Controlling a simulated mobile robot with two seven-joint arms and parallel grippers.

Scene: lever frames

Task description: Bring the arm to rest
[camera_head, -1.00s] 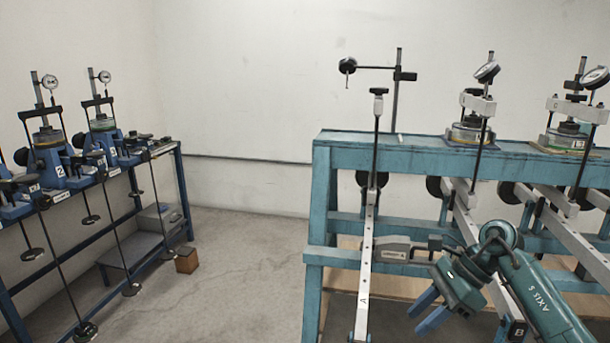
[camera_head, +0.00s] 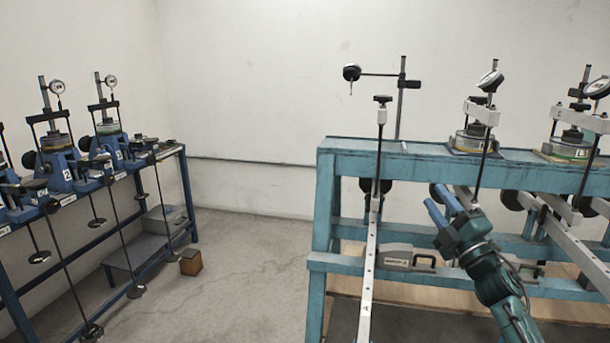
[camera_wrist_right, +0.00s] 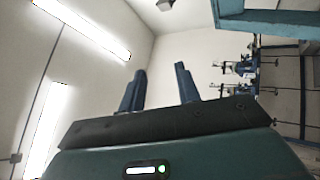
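My right arm, teal, comes in from the lower right in the head view. Its right gripper (camera_head: 434,195) has blue fingers pointing up and left, spread apart. It hangs in front of the blue-green bench frame, to the right of the white lever beam marked A (camera_head: 367,290), and looks clear of it. In the right wrist view the two fingers (camera_wrist_right: 158,72) are apart with nothing between them. Beam A slopes forward and down from the bench (camera_head: 420,150), with a black rod (camera_head: 381,140) rising at its back end. My left gripper is not in view.
More lever beams (camera_head: 580,250) run out at the right, behind and beside my arm. A grey case (camera_head: 405,257) sits low behind beam A. A blue bench (camera_head: 165,160) with hanging weights stands left. The floor (camera_head: 255,270) between the benches is open.

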